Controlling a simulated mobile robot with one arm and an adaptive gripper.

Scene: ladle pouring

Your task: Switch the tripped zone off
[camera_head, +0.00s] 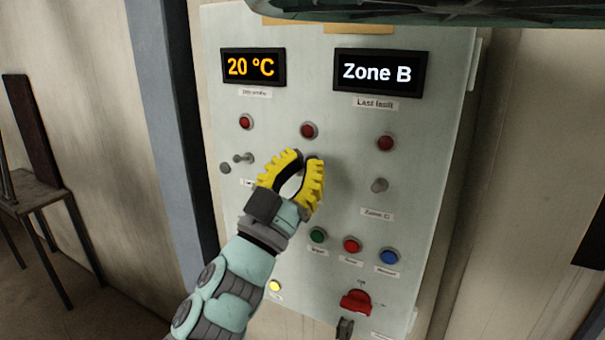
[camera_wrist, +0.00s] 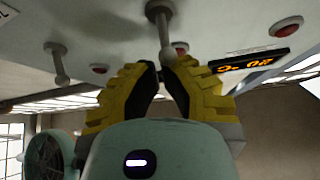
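The grey panel (camera_head: 345,215) carries a "Last fault" display (camera_head: 377,73) reading "Zone B". Three toggle switches stand in a row below red lamps: a left one (camera_head: 243,158), a right one (camera_head: 379,185) labelled "Zone C", and a middle one hidden behind my gripper (camera_head: 303,157) in the head view. In the wrist view, the middle toggle (camera_wrist: 163,32) reaches down to the tips of my gripper (camera_wrist: 165,66). The fingertips are close together around its end. Contact or grip is unclear. The right toggle (camera_wrist: 57,64) also shows there, apart from the fingers.
Red lamps sit above the toggles, including the middle lamp (camera_head: 308,130). Below are a green button (camera_head: 317,235), a red button (camera_head: 352,245), a blue button (camera_head: 389,257) and a red rotary knob (camera_head: 356,302). A temperature display (camera_head: 252,67) reads "20 °C". A table (camera_head: 35,195) stands left.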

